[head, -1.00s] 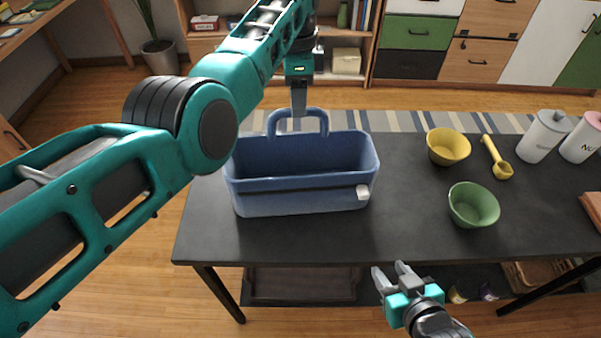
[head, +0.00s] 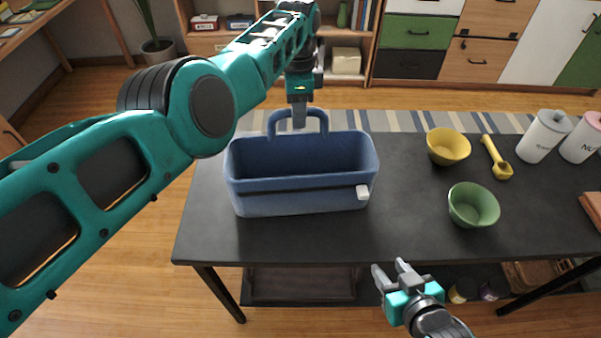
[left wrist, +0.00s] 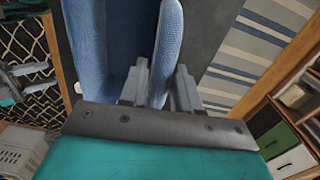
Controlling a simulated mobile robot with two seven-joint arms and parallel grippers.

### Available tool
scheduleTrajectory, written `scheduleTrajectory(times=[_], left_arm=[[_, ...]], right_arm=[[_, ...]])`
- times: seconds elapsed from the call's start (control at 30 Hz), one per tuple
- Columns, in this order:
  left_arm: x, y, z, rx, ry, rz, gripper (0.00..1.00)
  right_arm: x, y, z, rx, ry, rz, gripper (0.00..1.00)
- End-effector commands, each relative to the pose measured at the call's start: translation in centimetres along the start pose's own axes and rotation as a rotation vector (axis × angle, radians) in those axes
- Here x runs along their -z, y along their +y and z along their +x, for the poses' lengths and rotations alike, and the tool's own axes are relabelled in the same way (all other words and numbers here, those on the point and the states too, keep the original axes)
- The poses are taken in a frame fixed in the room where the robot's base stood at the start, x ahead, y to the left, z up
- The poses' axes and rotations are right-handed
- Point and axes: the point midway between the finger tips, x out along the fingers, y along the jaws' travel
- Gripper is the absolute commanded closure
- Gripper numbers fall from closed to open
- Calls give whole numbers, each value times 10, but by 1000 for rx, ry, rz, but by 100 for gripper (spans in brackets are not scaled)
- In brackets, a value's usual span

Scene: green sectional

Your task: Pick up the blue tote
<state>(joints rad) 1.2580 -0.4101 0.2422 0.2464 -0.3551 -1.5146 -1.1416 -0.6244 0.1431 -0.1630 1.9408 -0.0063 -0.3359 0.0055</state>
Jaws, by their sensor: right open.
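The blue tote (head: 300,195) stands upright on the dark table, its arched handle (head: 274,123) rising at the back. My left gripper (head: 299,124) points down at the handle from above. In the left wrist view the handle (left wrist: 168,40) passes between the two fingers of my left gripper (left wrist: 162,88), one on each side. Whether they press on it I cannot tell. The tote's blue wall also shows there (left wrist: 95,50). My right gripper (head: 391,275) is open and empty, in front of the table's near edge, apart from the tote.
On the table (head: 400,230), right of the tote, are a yellow bowl (head: 448,146), a green bowl (head: 473,205), a yellow scoop (head: 497,160) and a white canister (head: 544,137). The table between tote and green bowl is clear. A striped rug (head: 400,122) lies behind.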

Motion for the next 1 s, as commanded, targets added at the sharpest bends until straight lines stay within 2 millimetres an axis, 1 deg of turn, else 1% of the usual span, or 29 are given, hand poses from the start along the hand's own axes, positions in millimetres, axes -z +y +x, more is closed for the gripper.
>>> scheduleTrajectory(times=[0.03, 0.3, 0.77, 0.87, 1.0], left_arm=[[0, 0, 0, 0, 0, 0, 74], [0, 0, 0, -1, 0, 0, 99], [-1, -1, -3, 1, -1, -4, 100], [-2, -2, -8, 2, -2, -8, 100], [-3, -3, -19, 5, -2, -10, 100]], right_arm=[[0, 0, 0, 0, -1, 0, 57], [0, 0, 0, 0, -1, 0, 57], [-1, 0, 0, 0, -2, 1, 57], [-1, 0, 0, 0, -2, 1, 57], [-2, 0, 1, 0, -2, 1, 57]])
